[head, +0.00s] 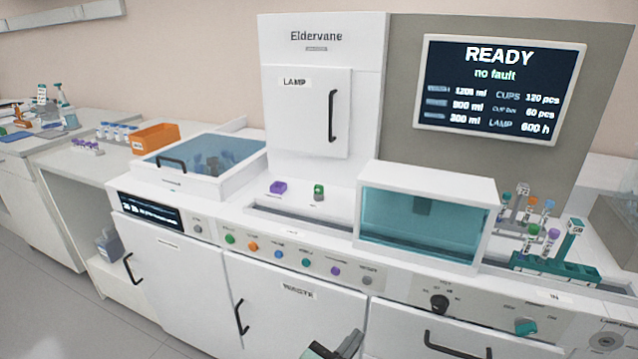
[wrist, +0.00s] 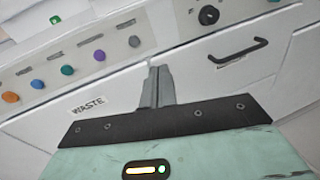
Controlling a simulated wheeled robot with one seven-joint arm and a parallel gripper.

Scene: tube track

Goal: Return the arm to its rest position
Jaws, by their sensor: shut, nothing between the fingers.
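My gripper (wrist: 157,88) shows in the wrist view with its grey fingers together and nothing between them. It is in front of the white lower cabinet doors, near the WASTE label (wrist: 88,105), and apart from the machine as far as I can see. In the head view part of my arm's end (head: 338,345) shows at the bottom edge, in front of the WASTE door (head: 290,310). The fingertips are hard to make out there.
The white analyser has a row of coloured buttons (head: 279,254), black door handles (head: 241,317) and a teal-windowed box (head: 420,225). A teal rack with tubes (head: 555,265) stands at the right. An orange bin (head: 156,138) sits on the left bench. The floor (head: 50,300) at left is clear.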

